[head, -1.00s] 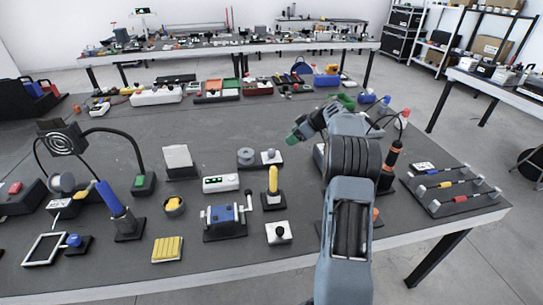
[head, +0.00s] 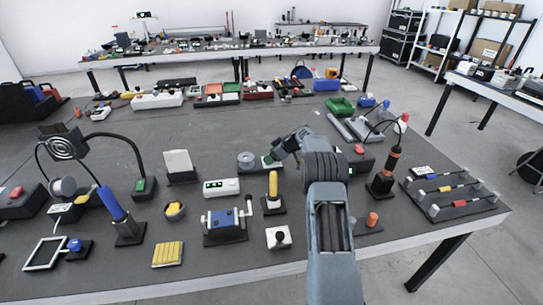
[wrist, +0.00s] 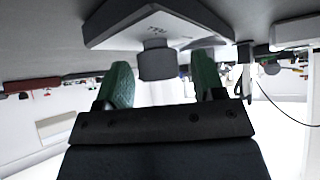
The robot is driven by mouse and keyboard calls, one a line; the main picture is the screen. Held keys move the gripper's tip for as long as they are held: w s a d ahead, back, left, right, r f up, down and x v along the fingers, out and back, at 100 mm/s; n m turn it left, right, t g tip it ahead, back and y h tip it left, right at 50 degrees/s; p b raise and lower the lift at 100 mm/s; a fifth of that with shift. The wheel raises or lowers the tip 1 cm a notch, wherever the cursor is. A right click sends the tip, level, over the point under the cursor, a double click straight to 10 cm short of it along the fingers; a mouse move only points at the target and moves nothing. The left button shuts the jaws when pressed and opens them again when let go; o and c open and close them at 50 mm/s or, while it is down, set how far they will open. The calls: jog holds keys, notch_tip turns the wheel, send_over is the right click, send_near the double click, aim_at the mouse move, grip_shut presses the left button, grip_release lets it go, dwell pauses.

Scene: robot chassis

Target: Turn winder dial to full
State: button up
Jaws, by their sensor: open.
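The winder dial, a dark round knob (wrist: 156,65) on a pale wedge-shaped base (wrist: 125,28), is in the upper middle of the wrist view, which looks upside down. Small markings show on the base but are too small to read surely. My gripper (wrist: 162,82) is open, with one green finger on each side of the knob. I cannot tell whether either finger touches it. In the head view my gripper (head: 270,160) is at the small white base (head: 277,167), right of a grey spool, and mostly hides it and its knob.
A grey round spool (head: 246,160) stands close left of the dial. A yellow upright handle (head: 273,185) and a blue cranked device (head: 223,222) stand nearer the front. A white box with a green display (head: 221,187) is at front left.

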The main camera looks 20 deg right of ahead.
jog(key=shift+w+f, duration=0.1)
jog(key=c, duration=0.9)
jog(key=shift+f+b, duration=0.1)
jog(key=shift+b, duration=0.3)
